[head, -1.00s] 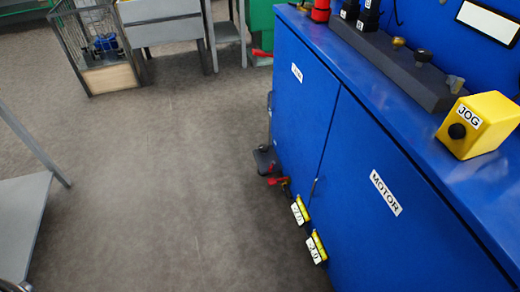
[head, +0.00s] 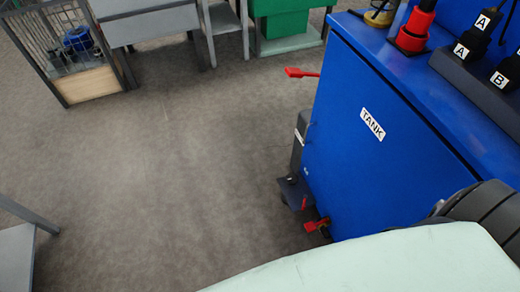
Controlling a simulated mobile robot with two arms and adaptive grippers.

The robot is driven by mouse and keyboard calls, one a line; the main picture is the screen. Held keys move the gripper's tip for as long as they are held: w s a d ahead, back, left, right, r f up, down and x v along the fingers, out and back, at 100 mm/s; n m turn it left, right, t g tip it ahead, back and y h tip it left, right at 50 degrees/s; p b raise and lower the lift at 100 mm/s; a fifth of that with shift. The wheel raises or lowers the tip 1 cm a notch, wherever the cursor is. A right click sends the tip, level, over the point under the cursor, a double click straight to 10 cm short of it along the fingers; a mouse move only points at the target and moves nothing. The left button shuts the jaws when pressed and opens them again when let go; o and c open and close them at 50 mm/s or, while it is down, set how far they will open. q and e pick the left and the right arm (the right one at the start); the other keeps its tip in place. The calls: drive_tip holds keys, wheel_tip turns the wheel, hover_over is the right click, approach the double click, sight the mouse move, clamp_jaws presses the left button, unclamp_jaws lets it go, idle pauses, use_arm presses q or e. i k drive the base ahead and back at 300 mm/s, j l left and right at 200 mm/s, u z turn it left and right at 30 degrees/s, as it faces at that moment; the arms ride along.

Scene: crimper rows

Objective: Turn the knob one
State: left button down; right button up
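No knob can be made out for certain in the head view. The blue cabinet (head: 395,165) labelled TANK stands at the right. On its top are a red fitting with a dark tip (head: 413,32) and a dark bar (head: 463,72) carrying black blocks marked A and B (head: 480,35). A pale arm link and a dark ridged joint of mine cover the lower right and hide the cabinet behind them. Neither of my grippers is in view.
Red levers stick out at the cabinet's left side, one high (head: 300,73) and one low (head: 316,224). A wire cage (head: 45,45) stands at the back left. A grey table (head: 18,250) is at the lower left. The floor (head: 170,180) between is clear.

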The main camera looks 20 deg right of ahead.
sight(291, 179)
drive_tip(key=i+z, duration=0.25)
drive_tip(key=i, duration=0.2)
drive_tip(key=i+j+z, duration=0.25)
drive_tip(key=i, duration=0.15)
drive_tip(key=i+j+z, duration=0.3)
drive_tip(key=i+l, duration=0.1)
drive_tip(key=i, duration=0.05)
